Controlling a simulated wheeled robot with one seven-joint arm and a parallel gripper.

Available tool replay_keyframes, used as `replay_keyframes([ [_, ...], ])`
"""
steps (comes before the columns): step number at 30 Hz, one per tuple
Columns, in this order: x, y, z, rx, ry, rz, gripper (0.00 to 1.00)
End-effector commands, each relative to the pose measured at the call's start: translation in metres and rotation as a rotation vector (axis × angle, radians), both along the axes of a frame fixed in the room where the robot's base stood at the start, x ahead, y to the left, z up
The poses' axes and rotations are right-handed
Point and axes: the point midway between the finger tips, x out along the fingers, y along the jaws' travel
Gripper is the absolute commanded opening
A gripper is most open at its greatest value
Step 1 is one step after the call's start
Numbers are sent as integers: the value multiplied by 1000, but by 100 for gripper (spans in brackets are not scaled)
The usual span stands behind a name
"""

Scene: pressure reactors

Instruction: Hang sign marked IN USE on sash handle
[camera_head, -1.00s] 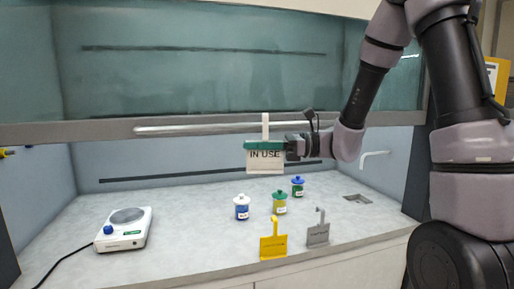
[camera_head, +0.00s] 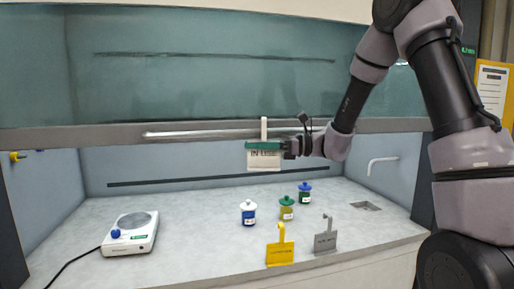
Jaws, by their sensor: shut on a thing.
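The white sign marked IN USE (camera_head: 263,160) has a green top band and a white hook (camera_head: 264,128) rising from it. My gripper (camera_head: 285,148) is shut on the sign's green band from the right and holds it upright in front of the hood opening. The sash handle (camera_head: 215,133) is a long pale horizontal bar along the lower edge of the glass sash. The sign's hook overlaps the bar in this view; I cannot tell whether it touches or goes over it.
A yellow sign (camera_head: 280,247) and a grey sign (camera_head: 325,238) stand at the worktop's front edge. Behind them are a blue jar (camera_head: 248,214), a yellow jar (camera_head: 287,210) and a green jar (camera_head: 305,194). A tap (camera_head: 380,162) is at right.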

Motion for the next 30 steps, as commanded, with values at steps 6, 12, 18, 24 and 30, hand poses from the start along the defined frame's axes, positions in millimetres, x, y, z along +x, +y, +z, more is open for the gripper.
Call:
replay_keyframes([
  [6, 13, 3, -5, 0, 3, -1, 0],
  [12, 12, 3, -17, 0, 3, 0, 0],
  [18, 12, 3, -21, 0, 0, 0, 0],
  [24, 12, 3, -22, 0, 0, 0, 0],
  [30, 12, 3, -22, 0, 0, 0, 44],
])
